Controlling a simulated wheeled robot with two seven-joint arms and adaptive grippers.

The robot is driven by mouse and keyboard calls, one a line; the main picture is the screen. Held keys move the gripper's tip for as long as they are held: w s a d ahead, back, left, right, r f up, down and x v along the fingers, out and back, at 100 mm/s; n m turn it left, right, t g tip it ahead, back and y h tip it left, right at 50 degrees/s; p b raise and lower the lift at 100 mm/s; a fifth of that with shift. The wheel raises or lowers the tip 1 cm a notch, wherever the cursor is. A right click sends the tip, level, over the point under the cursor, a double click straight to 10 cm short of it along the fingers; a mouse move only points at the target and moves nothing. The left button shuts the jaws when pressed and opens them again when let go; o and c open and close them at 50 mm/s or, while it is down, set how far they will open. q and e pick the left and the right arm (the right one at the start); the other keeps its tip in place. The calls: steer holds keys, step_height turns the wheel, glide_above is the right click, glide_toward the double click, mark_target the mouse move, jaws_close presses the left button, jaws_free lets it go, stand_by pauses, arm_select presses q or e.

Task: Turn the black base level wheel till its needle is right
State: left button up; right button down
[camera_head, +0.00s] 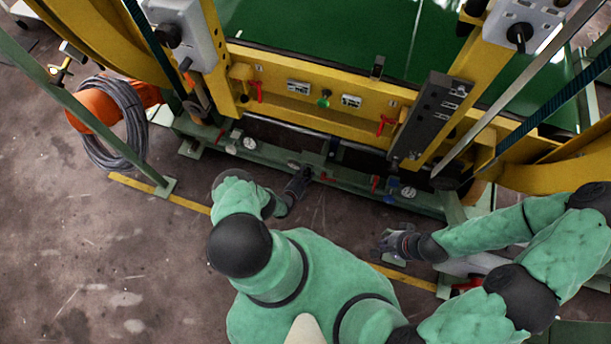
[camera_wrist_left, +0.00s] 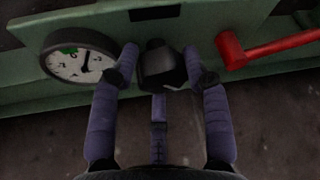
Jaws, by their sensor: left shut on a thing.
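The black wheel (camera_wrist_left: 161,66) sits on the face of the green base beam (camera_wrist_left: 235,30) in the left wrist view. My left gripper (camera_wrist_left: 162,75) is shut on it, with fingers on both sides. A white round gauge (camera_wrist_left: 66,68) is just left of the wheel. Its dark needle seems to point up, to the right of a green patch; the exact reading is too small to tell. In the head view my left gripper (camera_head: 304,177) is at the beam, and its fingers hide the wheel. My right gripper (camera_head: 385,241) hangs over the floor, apart from the beam; its fingers are unclear.
A red lever (camera_wrist_left: 262,46) is close right of the wheel. Other gauges (camera_head: 408,192) and red handles sit along the beam. A yellow frame (camera_head: 320,115) rises behind it. A coiled grey hose (camera_head: 112,125) hangs at the left. The floor (camera_head: 90,260) at left is clear.

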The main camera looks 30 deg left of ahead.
arm_select(q)
steer(key=n, duration=0.1)
steer(key=n+h, duration=0.1)
steer(key=d+n, duration=0.1)
steer(key=shift+s+f+t+h, duration=0.2)
steer(key=shift+f+t+h, duration=0.05)
steer(key=shift+t+h, duration=0.15)
steer(key=shift+d, duration=0.15)
stand_by(0.3)
steer(key=o, duration=1.1)
steer(key=shift+w+a+r, duration=0.15)
steer(key=shift+a, duration=0.4)
steer(key=shift+s+a+r, duration=0.1)
steer(key=shift+s+a, duration=0.05)
steer(key=shift+s, duration=0.25)
steer(key=shift+d+v, duration=0.1)
steer(key=shift+v, duration=1.7)
steer(key=shift+d+v, duration=0.15)
steer(key=shift+v, duration=1.7)
